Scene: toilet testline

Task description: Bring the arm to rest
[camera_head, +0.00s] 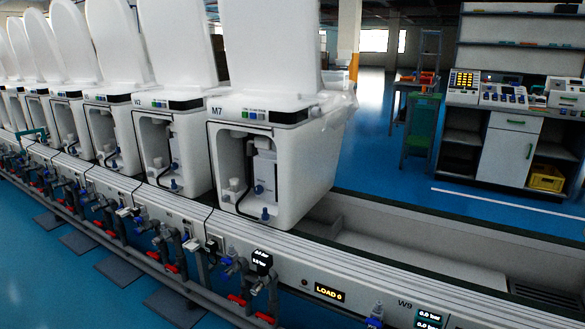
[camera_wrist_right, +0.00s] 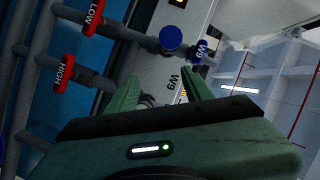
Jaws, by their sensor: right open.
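My right gripper (camera_wrist_right: 160,80) shows in the right wrist view, with two green fingers spread apart and nothing between them. It points at the front of the test line, near a panel marked W9 (camera_wrist_right: 174,82). A blue round knob (camera_wrist_right: 171,38) on a grey pipe lies just beyond the fingertips. I cannot tell the exact gap to it. Neither of my arms shows in the head view, and my left gripper is in no view.
Red HIGH (camera_wrist_right: 63,73) and LOW (camera_wrist_right: 94,17) valve handles are left of the gripper. White toilet M7 (camera_head: 265,150) and several others stand along the line (camera_head: 385,265). Pipes run along its front. A cabinet (camera_head: 505,150) stands behind. Blue floor (camera_head: 470,220) is open between.

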